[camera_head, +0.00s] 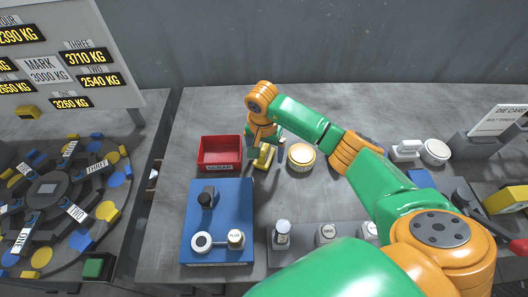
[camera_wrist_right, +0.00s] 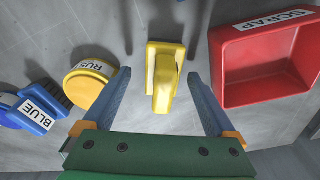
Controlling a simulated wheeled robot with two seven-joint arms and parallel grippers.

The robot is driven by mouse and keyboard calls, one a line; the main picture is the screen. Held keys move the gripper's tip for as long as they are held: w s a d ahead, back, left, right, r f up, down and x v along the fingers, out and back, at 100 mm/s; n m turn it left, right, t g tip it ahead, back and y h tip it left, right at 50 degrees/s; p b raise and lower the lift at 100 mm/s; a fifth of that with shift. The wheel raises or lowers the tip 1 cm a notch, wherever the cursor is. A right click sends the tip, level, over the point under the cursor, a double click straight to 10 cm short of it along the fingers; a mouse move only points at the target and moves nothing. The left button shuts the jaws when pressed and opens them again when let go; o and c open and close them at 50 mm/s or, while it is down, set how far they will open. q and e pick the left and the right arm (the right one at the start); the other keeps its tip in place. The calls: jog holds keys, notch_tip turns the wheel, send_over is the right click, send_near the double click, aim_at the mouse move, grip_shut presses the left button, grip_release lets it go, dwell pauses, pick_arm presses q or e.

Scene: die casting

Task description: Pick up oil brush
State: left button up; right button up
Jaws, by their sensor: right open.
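A yellow block-like piece (camera_wrist_right: 164,80) with a flat base and a raised grip stands on the grey table. It may be the oil brush; no label on it can be read. It also shows in the head view (camera_head: 263,158), beside the red scrap bin. My right gripper (camera_wrist_right: 159,74) is open, its blue fingers on either side of the yellow piece with gaps to both. In the head view my right gripper (camera_head: 264,142) is above the piece and partly hides it. A blue brush-like piece with dark bristles (camera_wrist_right: 40,113) lies at the left of the wrist view. My left gripper is not in view.
The red scrap bin (camera_head: 219,138) stands close on one side, a round yellow tin (camera_head: 301,156) on the other. A blue board (camera_head: 217,250) with knobs lies in front. My right arm hides part of the table. A labelled wheel (camera_head: 48,189) is at left.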

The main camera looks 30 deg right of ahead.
jog(key=shift+w+f, duration=0.15)
jog(key=shift+f, duration=0.45)
jog(key=shift+w+f, duration=0.15)
jog(key=shift+w, duration=0.05)
jog(key=shift+s, duration=0.15)
jog(key=c, duration=0.6)
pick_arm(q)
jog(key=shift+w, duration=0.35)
pick_arm(e)
grip_shut()
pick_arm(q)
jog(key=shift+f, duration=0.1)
pick_arm(e)
jog(key=shift+r, duration=0.2)
jog(key=shift+w+r+b, duration=0.2)
jog(key=shift+r+b, duration=0.75)
jog(key=shift+r, duration=0.25)
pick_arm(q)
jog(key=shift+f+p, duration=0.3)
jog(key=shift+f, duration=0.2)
pick_arm(e)
jog(key=s+a+r, duration=0.2)
jog(key=s+r, duration=0.8)
jog(key=s, duration=0.4)
jog(key=shift+r, duration=0.2)
